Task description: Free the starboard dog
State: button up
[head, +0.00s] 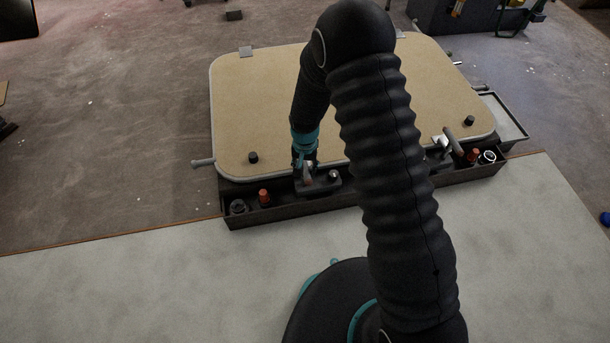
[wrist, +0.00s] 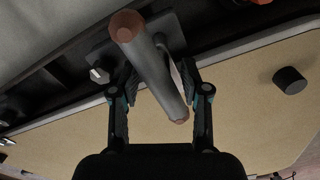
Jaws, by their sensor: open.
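A tan hatch lid (head: 270,100) with a pale rim lies flat in the head view. One dog (head: 325,183) sits at its near edge, left of centre, and a second dog (head: 440,158) with a brown-tipped handle is at the near right. The pictures do not label which is starboard. My gripper (head: 304,165) is at the left one, pointing down and partly hiding it. In the wrist view, my gripper (wrist: 160,82) is open, with a finger on each side of a grey lever with copper-coloured ends (wrist: 155,65). I cannot tell whether either finger touches it.
A dark trough (head: 285,212) along the lid's near side holds small fittings, including an orange-topped one (head: 264,197). Black knobs (head: 253,158) stand on the lid. A side tray (head: 508,118) is at the right. The pale surface in front (head: 150,280) is clear.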

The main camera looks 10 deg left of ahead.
jog(key=shift+f, duration=2.2)
